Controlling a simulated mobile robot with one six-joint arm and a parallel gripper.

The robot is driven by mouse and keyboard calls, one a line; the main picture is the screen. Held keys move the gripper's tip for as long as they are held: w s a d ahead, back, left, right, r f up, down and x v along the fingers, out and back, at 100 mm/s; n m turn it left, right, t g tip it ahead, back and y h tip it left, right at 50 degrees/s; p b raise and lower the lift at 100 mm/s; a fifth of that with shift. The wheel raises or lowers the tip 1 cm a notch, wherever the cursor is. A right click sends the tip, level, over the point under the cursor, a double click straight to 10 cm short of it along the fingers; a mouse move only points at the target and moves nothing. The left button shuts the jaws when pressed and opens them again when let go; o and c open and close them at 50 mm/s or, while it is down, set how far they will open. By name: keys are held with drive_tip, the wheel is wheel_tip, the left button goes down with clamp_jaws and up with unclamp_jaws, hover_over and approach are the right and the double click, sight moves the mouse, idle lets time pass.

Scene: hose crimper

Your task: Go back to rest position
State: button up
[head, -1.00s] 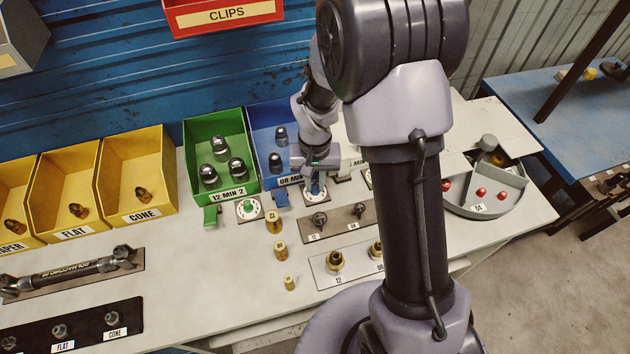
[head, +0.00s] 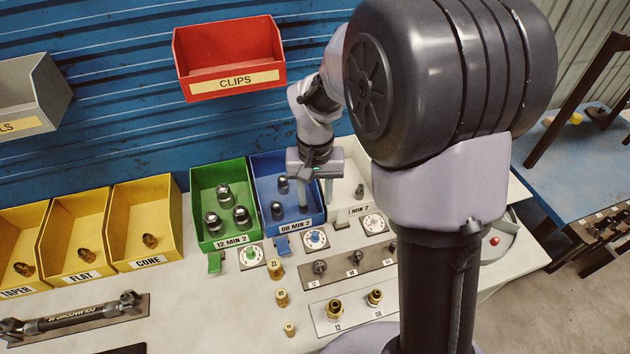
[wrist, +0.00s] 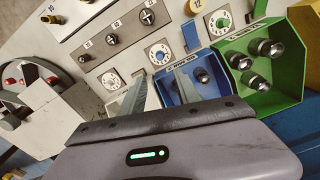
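My gripper (head: 315,200) hangs pointing down above the front of the blue bin (head: 262,180), beside the white bin (head: 345,202). In the wrist view its two fingers (wrist: 160,76) stand apart with nothing held between them, so it is open and empty. The blue bin holds several dark metal fittings, and in the wrist view it lies just beyond the fingertips. The blue-centred dial (head: 315,239) sits in front of the blue bin, below my gripper and clear of it.
The green bin (head: 200,205) with metal fittings stands left of the blue one. A red CLIPS bin (head: 195,80) hangs on the wall above. Brass fittings (head: 335,307) and a plate of dark fittings (head: 340,275) lie in front.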

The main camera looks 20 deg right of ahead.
drive_tip(key=shift+r, duration=1.1)
